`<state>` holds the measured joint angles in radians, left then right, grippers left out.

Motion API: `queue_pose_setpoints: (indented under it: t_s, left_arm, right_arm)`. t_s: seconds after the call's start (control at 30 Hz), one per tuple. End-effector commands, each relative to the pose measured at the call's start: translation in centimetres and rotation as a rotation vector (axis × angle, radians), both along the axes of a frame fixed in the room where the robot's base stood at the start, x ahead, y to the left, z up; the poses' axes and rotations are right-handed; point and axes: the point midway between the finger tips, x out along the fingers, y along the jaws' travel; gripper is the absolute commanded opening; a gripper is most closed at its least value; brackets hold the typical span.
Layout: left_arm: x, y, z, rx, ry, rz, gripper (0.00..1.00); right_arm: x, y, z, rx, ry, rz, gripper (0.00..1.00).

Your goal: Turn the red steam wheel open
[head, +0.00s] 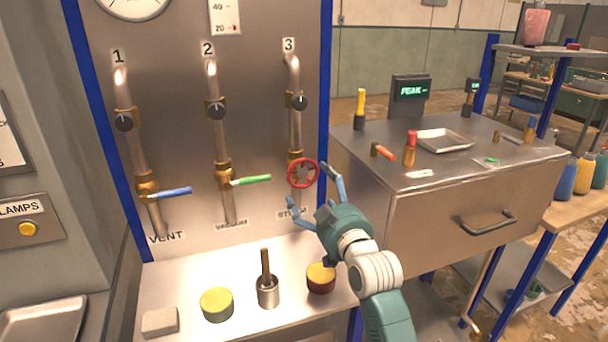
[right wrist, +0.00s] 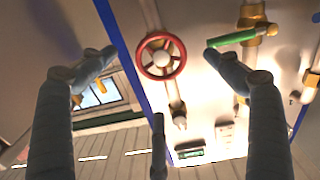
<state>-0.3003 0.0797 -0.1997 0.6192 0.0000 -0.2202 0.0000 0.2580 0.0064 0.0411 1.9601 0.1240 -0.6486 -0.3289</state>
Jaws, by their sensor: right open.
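The red steam wheel (head: 302,173) is on pipe 3 of the upright metal panel, above the steam label. My right gripper (head: 312,196) is open just below and to the right of the wheel, with its fingers spread toward the panel. In the right wrist view the whole wheel (right wrist: 160,56) shows between the spread fingers of the right gripper (right wrist: 160,70), and nothing is held. I cannot tell from these views whether a finger touches the rim. My left gripper is not in view.
A green lever (head: 252,181) is on pipe 2 and a blue lever (head: 175,192) on pipe 1, left of the wheel. On the shelf below stand a yellow-green round tin (head: 217,305), a metal cup (head: 267,292) with a handle and a dark red pot (head: 320,279). A metal cabinet (head: 440,220) stands at right.

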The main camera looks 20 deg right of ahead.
Motion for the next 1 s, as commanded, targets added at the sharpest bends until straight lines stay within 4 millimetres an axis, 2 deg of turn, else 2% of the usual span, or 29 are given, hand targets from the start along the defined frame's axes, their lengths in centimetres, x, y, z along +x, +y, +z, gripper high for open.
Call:
queue_pose_setpoints:
  t_s: [0.2,0.4,0.6,0.87,0.93,1.0]
  left_arm:
    - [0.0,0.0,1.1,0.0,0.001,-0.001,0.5]
    - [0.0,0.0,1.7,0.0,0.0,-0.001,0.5]
    - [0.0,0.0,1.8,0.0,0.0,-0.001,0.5]
    - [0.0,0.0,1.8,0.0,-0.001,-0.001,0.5]
    - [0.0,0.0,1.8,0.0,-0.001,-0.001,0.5]
    - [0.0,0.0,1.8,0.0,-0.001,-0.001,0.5]
  right_arm:
    - [4.3,0.2,0.3,0.002,0.001,0.001,0.89]
    - [7.5,0.3,0.1,0.002,0.002,0.001,0.89]
    - [8.8,0.3,0.0,0.002,0.002,0.0,0.89]
    - [8.9,0.3,-0.1,0.002,0.003,-0.001,0.89]
    - [8.9,0.3,-0.1,0.002,0.003,-0.001,0.79]
    - [8.9,0.3,-0.1,0.002,0.003,0.0,0.65]
